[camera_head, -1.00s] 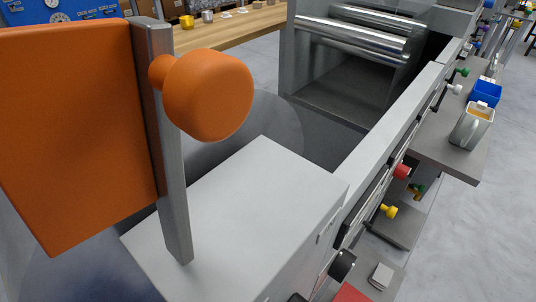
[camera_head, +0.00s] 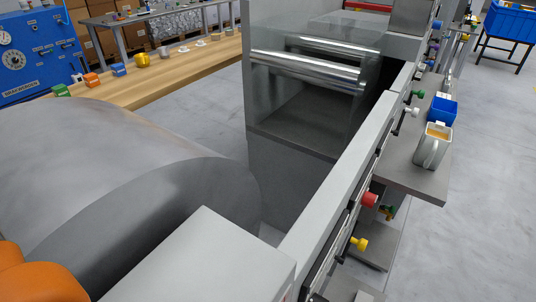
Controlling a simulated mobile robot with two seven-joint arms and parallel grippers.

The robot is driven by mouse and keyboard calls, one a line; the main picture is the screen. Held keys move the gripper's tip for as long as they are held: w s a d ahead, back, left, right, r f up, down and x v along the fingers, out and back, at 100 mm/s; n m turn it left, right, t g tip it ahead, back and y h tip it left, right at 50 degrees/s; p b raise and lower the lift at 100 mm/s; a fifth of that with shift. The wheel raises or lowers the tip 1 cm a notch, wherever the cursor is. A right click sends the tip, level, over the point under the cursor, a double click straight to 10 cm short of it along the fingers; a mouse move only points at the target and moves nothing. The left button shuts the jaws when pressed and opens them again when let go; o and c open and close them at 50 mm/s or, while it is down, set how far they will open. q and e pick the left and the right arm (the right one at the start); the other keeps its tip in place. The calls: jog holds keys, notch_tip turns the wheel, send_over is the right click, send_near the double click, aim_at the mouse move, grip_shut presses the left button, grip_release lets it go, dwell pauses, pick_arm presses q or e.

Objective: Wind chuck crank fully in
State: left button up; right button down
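An orange rounded part (camera_head: 40,283) shows at the lower left corner, cut off by the picture edge. It looks like the orange knob seen earlier on an upright grey bar. I cannot tell for sure that it is the chuck crank. A large grey metal drum (camera_head: 110,165) lies behind it, and a light grey box-shaped housing (camera_head: 205,262) stands at the bottom middle. Neither of my grippers is in view.
A grey machine bay with shiny rollers (camera_head: 305,68) stands behind the housing. A long rail with coloured knobs (camera_head: 370,200) runs along the right. A wooden bench (camera_head: 175,75) carries several cups.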

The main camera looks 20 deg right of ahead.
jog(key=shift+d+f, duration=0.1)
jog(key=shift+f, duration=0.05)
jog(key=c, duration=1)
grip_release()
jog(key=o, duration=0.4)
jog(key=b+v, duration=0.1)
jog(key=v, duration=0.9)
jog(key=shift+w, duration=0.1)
